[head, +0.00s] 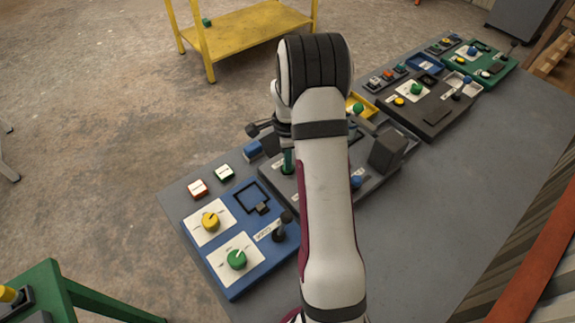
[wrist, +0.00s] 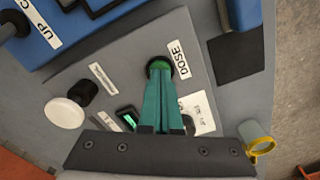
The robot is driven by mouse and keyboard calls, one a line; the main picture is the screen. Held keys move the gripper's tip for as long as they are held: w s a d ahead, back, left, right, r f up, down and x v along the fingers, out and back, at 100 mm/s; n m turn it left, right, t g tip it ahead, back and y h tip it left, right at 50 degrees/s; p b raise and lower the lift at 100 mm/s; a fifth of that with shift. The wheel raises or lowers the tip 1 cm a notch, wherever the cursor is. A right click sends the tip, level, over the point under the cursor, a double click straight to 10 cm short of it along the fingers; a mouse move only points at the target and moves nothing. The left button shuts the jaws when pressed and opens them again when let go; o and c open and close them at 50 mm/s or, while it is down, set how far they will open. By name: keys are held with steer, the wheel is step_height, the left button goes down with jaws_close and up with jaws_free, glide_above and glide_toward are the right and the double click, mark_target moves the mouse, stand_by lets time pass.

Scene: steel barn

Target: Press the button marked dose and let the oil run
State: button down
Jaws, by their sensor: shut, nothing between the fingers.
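The label DOSE (wrist: 179,57) is on a grey sloped panel (wrist: 120,60) in the wrist view. Beside it is a round green button (wrist: 158,63) in a dark ring. My gripper's teal fingers (wrist: 160,76) are shut with nothing between them, and their tips lie over the button, covering part of it. I cannot tell whether they touch or press it. In the head view my gripper (head: 288,168) points down at the dark grey panel (head: 376,183), which my arm largely hides. No running oil is visible.
A blue panel (head: 232,282) with dials and a lever stands at the near left. More panels line the grey bench (head: 440,220) at the far right.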

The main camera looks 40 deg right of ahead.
steer(key=shift+f, duration=0.15)
step_height(320, 180, up, 8)
steer(key=shift+f, duration=0.2)
stand_by(0.5)
stand_by(0.5)
